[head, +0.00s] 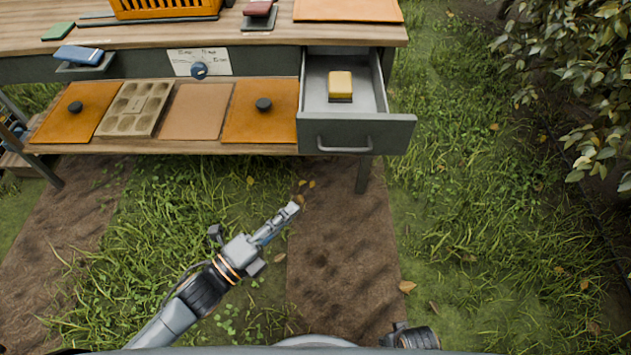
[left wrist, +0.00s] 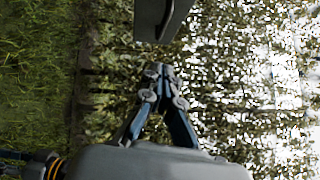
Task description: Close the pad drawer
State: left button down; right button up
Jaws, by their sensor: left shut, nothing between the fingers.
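The pad drawer (head: 357,133) is a grey drawer pulled out from the right end of the wooden bench, with a bar handle (head: 345,146) on its front. A yellow pad (head: 340,84) lies inside it. My left gripper (head: 293,208) is shut and empty, in front of and below the drawer front, apart from it. In the left wrist view the shut fingers (left wrist: 158,70) point toward a grey panel with a handle (left wrist: 165,18) at the top, likely the drawer front. My right gripper does not show clearly in either view.
The bench (head: 270,37) carries an orange crate (head: 165,8) and several small items. Its lower shelf holds orange boards and a moulded tray (head: 133,108). A leafy bush (head: 590,80) stands at the right. Grass and bare soil in front are free.

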pick_arm(q)
jog(key=w+a+x, duration=0.2)
jog(key=x, duration=1)
jog(key=shift+w+d+r, duration=0.2)
jog(key=shift+w, duration=0.1)
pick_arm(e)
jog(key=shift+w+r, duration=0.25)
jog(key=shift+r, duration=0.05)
